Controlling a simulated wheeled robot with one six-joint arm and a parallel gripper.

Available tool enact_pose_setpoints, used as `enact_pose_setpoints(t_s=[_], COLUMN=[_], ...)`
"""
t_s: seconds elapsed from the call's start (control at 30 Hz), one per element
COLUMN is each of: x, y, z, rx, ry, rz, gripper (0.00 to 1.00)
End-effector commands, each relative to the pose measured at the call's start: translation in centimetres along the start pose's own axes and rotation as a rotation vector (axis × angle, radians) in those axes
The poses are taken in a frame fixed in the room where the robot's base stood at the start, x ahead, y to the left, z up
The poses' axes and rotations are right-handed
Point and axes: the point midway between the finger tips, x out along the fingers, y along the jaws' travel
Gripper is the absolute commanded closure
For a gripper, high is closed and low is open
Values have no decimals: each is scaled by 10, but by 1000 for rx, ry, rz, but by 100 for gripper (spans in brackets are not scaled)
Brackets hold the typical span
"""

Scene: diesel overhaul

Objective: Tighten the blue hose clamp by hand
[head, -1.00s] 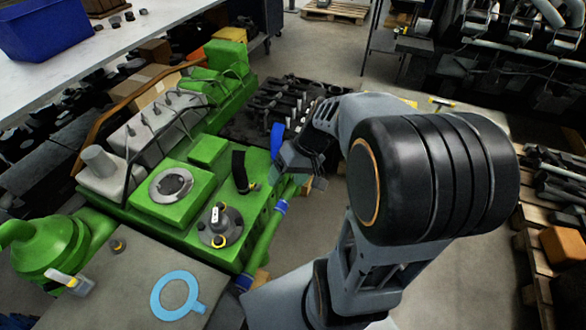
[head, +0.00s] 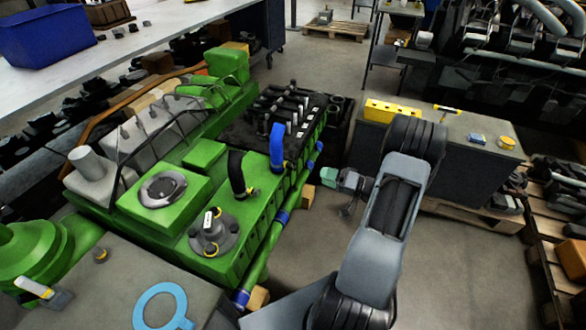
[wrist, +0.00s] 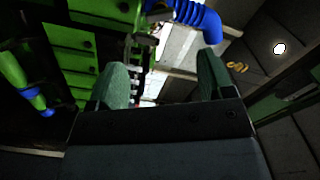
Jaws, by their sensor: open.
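The blue hose (head: 277,145) stands bent on the green engine's near right edge, close to the black cylinder section. It also shows in the wrist view (wrist: 195,14) at the top, beyond my fingers. A small yellow piece (wrist: 237,67) shows near the hose end in the wrist view; I cannot tell whether this is its clamp or whether it touches the hose.
A black hose (head: 237,172) with a yellow clamp (head: 252,192) stands left of the blue hose. A green pipe with blue bands (head: 262,250) runs along the engine's side. A grey workbench (head: 445,160) with a yellow block stands behind my arm. Open floor lies right of the engine.

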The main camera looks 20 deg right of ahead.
Motion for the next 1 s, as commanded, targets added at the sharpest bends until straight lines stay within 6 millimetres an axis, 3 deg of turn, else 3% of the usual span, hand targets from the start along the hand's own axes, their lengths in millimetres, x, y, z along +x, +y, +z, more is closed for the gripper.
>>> enact_pose_setpoints(t_s=[0.5, 0.73, 1.0], x=[95, 117, 123], y=[-2, -1, 0], z=[1, 1, 1], rx=[3, 2, 2], ry=[-6, -5, -4], rz=[-1, 0, 1], gripper=[26, 26, 26])
